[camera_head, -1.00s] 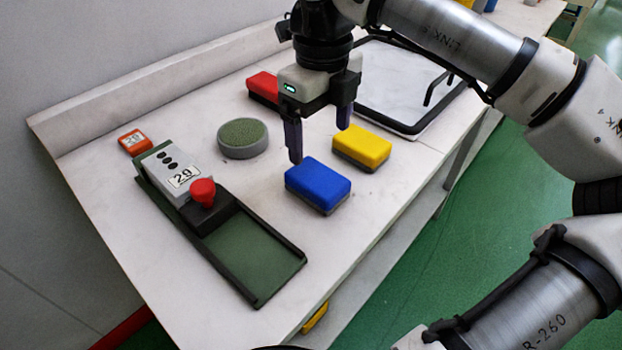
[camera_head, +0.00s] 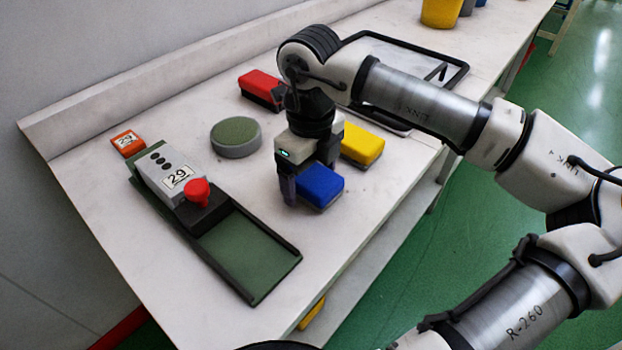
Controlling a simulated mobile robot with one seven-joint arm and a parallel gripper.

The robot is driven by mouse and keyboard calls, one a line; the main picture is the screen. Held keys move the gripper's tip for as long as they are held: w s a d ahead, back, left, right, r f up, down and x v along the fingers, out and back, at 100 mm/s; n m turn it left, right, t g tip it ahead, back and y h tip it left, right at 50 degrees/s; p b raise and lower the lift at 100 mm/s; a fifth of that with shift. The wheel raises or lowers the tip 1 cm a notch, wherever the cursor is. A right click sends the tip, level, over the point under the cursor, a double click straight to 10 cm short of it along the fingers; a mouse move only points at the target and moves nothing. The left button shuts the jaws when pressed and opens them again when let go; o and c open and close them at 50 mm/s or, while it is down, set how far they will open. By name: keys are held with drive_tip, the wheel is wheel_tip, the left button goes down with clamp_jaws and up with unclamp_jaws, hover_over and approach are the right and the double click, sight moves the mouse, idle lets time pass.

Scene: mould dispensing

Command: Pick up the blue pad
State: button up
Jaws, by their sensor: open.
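The blue pad (camera_head: 321,186) lies on the white bench with its dark grey side down. My gripper (camera_head: 308,186) is low over it, pointing down. The jaws are open; one dark finger stands at the left side of the pad, close to the bench. The other finger is mostly hidden behind the gripper body and the pad. I cannot tell whether either finger touches the pad. The pad's far part is hidden by the gripper.
A yellow pad (camera_head: 362,144) lies just behind and right, partly hidden, and a red pad (camera_head: 260,87) lies further back. A round grey-green pad (camera_head: 236,138) is to the left. A green tray (camera_head: 247,254) with a red-knobbed device (camera_head: 174,176) lies front left. The bench front is clear.

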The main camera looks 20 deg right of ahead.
sight(311, 174)
drive_tip(key=c, duration=1.1)
wheel_tip(311, 174, up, 20)
drive_tip(key=p, duration=1.2)
drive_tip(key=o, duration=0.4)
drive_tip(key=shift+c, duration=1.4)
